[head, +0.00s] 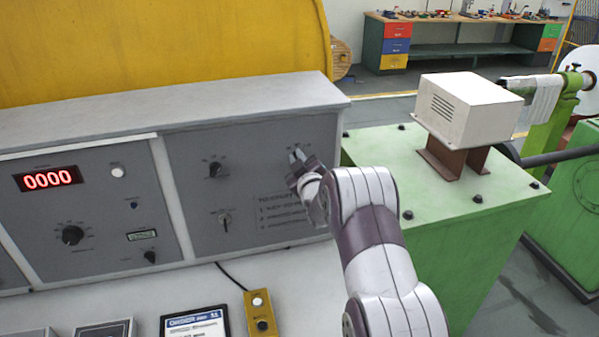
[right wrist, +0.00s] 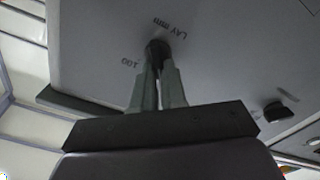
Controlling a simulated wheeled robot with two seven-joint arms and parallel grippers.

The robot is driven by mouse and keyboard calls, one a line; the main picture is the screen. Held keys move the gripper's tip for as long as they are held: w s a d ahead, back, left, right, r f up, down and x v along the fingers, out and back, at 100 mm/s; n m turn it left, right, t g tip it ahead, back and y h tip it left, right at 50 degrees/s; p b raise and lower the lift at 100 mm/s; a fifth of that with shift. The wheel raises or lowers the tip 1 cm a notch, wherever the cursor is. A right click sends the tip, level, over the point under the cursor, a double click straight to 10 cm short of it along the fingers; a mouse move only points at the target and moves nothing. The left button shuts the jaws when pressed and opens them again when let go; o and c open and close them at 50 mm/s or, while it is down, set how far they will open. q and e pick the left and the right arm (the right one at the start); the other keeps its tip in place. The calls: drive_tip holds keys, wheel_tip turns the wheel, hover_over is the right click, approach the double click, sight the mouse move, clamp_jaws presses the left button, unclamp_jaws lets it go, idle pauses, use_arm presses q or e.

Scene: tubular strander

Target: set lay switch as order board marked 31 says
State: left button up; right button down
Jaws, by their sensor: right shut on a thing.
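The lay switch (right wrist: 157,48) is a dark round knob on the grey panel, marked "LAY mm" with a "100" beside it in the right wrist view. My right gripper (right wrist: 157,74) is shut on this knob. In the head view my right gripper (head: 300,160) is at the upper right of the panel and hides most of the knob. My left gripper is not in view.
Another rotary knob (head: 215,168) and a key-like switch (head: 224,218) are on the same panel. A red display (head: 48,179) reads 0000 at the left. A yellow button box (head: 262,316) and another board (head: 105,330) are on the desk. A green machine housing (head: 470,215) stands right.

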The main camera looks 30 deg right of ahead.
drive_tip(key=shift+a+f+n+b, duration=0.1)
drive_tip(key=shift+n+b, duration=0.8)
drive_tip(key=shift+b, duration=0.3)
drive_tip(key=c, duration=1.2)
unclamp_jaws()
drive_tip(key=shift+a, duration=0.1)
drive_tip(key=b+v, duration=0.4)
drive_tip(key=v, duration=0.8)
drive_tip(key=shift+s, duration=0.4)
